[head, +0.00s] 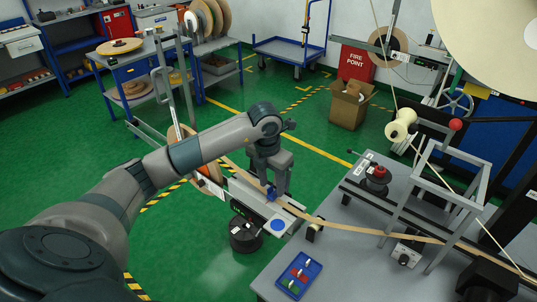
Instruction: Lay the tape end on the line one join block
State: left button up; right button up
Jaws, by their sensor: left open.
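My left gripper (271,192) points down, open, over a pale narrow plate on a stand, which looks like the join block (247,201). A blue disc (278,225) marks the plate's near end. A tan tape (345,229) runs from beside the gripper to the right, over the grey bench. A reel of tan tape (207,168) stands behind my left forearm, partly hidden. The gripper covers part of the plate and tape, so I cannot tell where the tape end lies or whether the fingers touch it. My right gripper is out of view.
The grey bench (335,270) holds a blue tray (298,274) with coloured pieces, a red-topped device (377,178) and a metal frame (440,180). A cardboard box (350,104) stands on the floor behind. Green floor (320,175) lies clear beyond the gripper.

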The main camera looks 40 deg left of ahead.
pick_arm(q)
notch_tip(320, 180, up, 14)
jog(key=s+b, duration=0.1)
jog(key=b, duration=0.2)
jog(key=shift+s+r, duration=0.2)
jog(key=shift+s, duration=0.2)
dwell(0.7)
